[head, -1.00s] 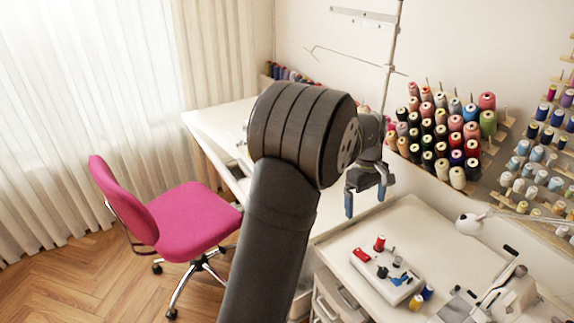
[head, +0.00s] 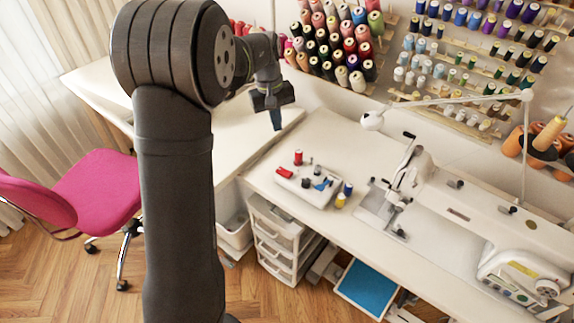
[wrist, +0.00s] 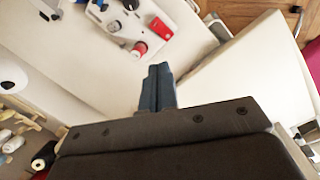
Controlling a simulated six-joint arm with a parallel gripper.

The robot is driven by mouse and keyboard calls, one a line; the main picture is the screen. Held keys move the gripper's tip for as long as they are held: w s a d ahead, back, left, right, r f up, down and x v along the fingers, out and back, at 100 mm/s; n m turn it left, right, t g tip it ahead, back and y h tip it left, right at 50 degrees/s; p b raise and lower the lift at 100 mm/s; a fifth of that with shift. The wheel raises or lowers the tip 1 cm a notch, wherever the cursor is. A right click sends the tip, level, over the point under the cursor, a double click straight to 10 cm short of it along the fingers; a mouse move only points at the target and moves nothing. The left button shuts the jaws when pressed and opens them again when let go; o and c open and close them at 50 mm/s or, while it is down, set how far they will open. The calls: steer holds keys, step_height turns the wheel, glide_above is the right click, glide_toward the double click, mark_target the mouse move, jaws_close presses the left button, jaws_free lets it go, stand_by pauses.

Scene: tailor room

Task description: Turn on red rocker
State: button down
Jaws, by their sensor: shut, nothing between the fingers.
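The red rocker (head: 284,172) sits at the left end of a white control box (head: 318,198) on the white table. It also shows in the wrist view (wrist: 162,29), near the box's edge. A red round piece (head: 298,157) stands close to it, also in the wrist view (wrist: 139,48). My gripper (head: 277,122) is shut and empty, pointing down, above and behind the box in the head view. In the wrist view its fingertips (wrist: 158,70) are together, apart from the rocker. I cannot tell the rocker's on or off position.
Black and blue controls share the box. Blue and yellow spools (head: 341,200) stand at its right. A sewing machine (head: 460,200) stands further right. Thread racks (head: 338,45) line the wall behind. Bare tabletop (head: 325,135) lies behind the box.

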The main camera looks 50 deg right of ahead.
mark_target(290, 174)
steer(key=m, duration=0.9)
steer(key=s+f+m, duration=0.1)
steer(key=m, duration=0.9)
steer(key=s+f+m, duration=0.1)
steer(key=m, duration=0.9)
steer(key=f, duration=0.4)
steer(key=s+f, duration=0.1)
steer(key=f, duration=0.4)
steer(key=s+f, duration=0.1)
steer(key=f, duration=0.4)
steer(key=shift+s, duration=0.1)
